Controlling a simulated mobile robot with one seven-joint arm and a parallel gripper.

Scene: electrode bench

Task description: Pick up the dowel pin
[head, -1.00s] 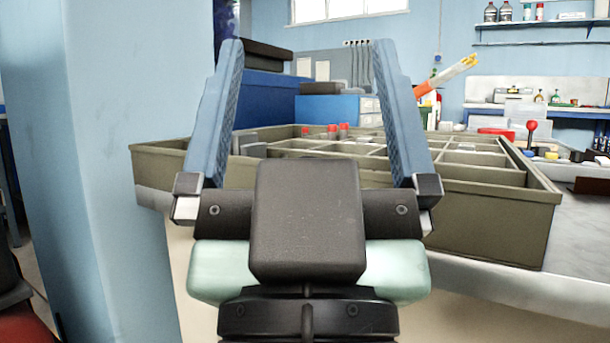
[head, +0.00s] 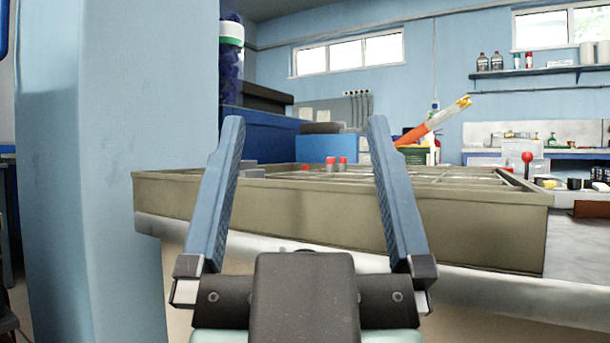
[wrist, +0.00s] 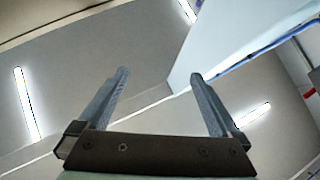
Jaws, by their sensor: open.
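My gripper (head: 304,125) is open and empty, its two blue fingers pointing up in front of the compartment tray. In the wrist view my gripper (wrist: 158,75) also shows open, with only ceiling and wall beyond it. The grey-brown divided tray (head: 310,222) sits on the bench behind the fingers. I cannot make out a dowel pin in either view; the tray's walls hide most of what lies inside its compartments.
A light blue pillar (head: 110,170) stands close on the left. Red-capped items (head: 336,164) show above the tray's rim. A red-knobbed lever (head: 527,160) stands at the right. A blue box (head: 328,149) is behind the tray. The bench edge (head: 450,286) runs below the tray.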

